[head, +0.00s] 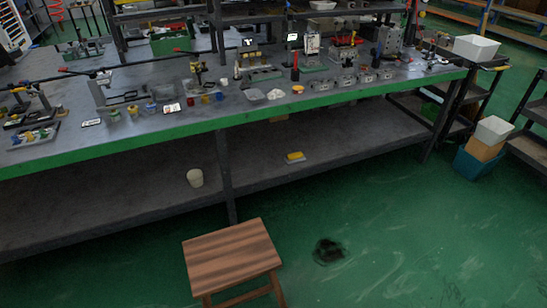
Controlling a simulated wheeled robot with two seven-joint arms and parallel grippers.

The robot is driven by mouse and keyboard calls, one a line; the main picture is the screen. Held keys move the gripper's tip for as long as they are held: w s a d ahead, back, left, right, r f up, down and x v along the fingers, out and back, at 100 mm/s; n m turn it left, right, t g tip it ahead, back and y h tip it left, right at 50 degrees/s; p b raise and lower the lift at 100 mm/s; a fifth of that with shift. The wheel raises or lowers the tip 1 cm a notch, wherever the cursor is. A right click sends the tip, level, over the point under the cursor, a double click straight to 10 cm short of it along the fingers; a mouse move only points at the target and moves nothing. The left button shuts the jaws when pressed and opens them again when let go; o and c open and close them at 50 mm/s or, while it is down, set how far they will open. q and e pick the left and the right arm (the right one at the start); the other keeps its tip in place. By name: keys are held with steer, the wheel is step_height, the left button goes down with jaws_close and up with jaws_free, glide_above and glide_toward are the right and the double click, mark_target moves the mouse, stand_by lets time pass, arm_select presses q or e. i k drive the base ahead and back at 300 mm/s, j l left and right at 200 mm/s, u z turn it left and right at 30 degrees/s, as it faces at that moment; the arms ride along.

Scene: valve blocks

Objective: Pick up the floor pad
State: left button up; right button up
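A small dark patch (328,251) with uneven edges lies flat on the green floor, right of a wooden stool. I cannot tell whether it is a floor pad or a stain. A small yellow-topped pale block (295,157) rests on the workbench's grey lower shelf. No other thing in view is clearly a floor pad. Neither of my grippers shows in the head view.
The wooden stool (232,256) stands in front of the long green-edged workbench (180,127), whose top is crowded with valve parts and tools. A pale cup (195,177) stands on the lower shelf. A teal bin (478,165) stands at the right. The right foreground floor is clear.

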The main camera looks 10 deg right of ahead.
mark_target(293, 158)
steer(key=i+l+u, duration=0.1)
steer(key=l+u, duration=0.8)
steer(key=u, duration=0.15)
